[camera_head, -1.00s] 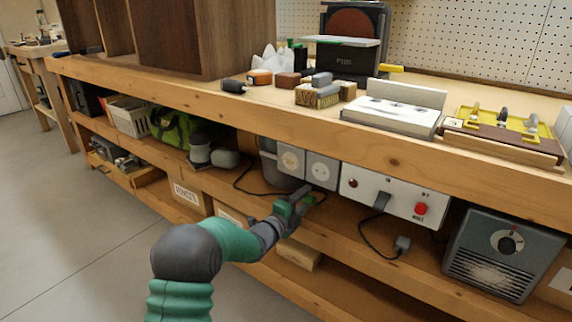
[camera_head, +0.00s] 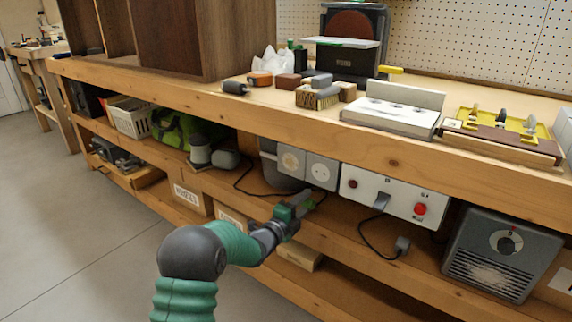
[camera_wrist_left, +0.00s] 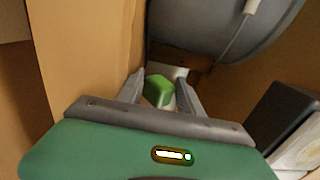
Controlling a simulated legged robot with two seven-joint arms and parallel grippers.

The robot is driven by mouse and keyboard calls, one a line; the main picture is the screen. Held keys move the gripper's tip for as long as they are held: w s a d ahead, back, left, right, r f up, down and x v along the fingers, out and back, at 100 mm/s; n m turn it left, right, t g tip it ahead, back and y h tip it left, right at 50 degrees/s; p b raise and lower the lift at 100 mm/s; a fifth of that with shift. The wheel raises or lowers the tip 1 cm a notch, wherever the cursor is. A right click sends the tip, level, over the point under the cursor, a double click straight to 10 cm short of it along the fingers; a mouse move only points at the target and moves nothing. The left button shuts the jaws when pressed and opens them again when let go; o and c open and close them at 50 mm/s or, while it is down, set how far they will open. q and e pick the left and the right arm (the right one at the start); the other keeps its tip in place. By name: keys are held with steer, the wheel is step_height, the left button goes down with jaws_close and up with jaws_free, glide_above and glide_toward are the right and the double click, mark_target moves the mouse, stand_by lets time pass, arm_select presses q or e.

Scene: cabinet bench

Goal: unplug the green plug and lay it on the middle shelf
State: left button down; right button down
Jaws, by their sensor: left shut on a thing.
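The green plug (camera_wrist_left: 158,90) sits between the two fingers of my left gripper (camera_wrist_left: 160,92) in the left wrist view. My left gripper (camera_head: 311,201) is shut on it, low over the front part of the middle shelf (camera_head: 345,222) in the head view. There the fingers hide most of the plug; whether it touches the shelf I cannot tell. Two pale round sockets sit side by side on the grey socket box (camera_head: 321,171) above and behind the gripper. Both faces look empty. My right gripper is not in view.
A grey rounded container (camera_wrist_left: 220,30) stands close ahead of the fingers. The bench top overhangs the shelf.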

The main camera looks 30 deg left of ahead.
arm_select(q)
steer(key=shift+s+d+f, duration=0.15)
steer(key=shift+f, duration=0.8)
steer(key=c, duration=0.9)
jaws_free()
steer(key=shift+d+f, duration=0.1)
steer(key=shift+s+a, duration=0.25)
steer(key=shift+s, duration=1.05)
steer(key=shift+s+a, duration=0.2)
steer(key=shift+s, duration=1.1)
steer(key=shift+s+a, duration=0.15)
steer(key=shift+s, duration=0.4)
steer(key=shift+c, duration=1.3)
steer(key=shift+o, duration=0.6)
steer(key=shift+s+r+p, duration=0.2)
steer(key=shift+s+p, duration=0.1)
steer(key=shift+s, duration=0.85)
steer(key=shift+o, duration=1)
steer(key=shift+s+a, duration=0.1)
steer(key=shift+s, duration=0.2)
steer(key=shift+s+r, duration=0.2)
steer(key=shift+s, duration=0.45)
steer(key=shift+s+r, duration=0.2)
steer(key=shift+s, duration=0.4)
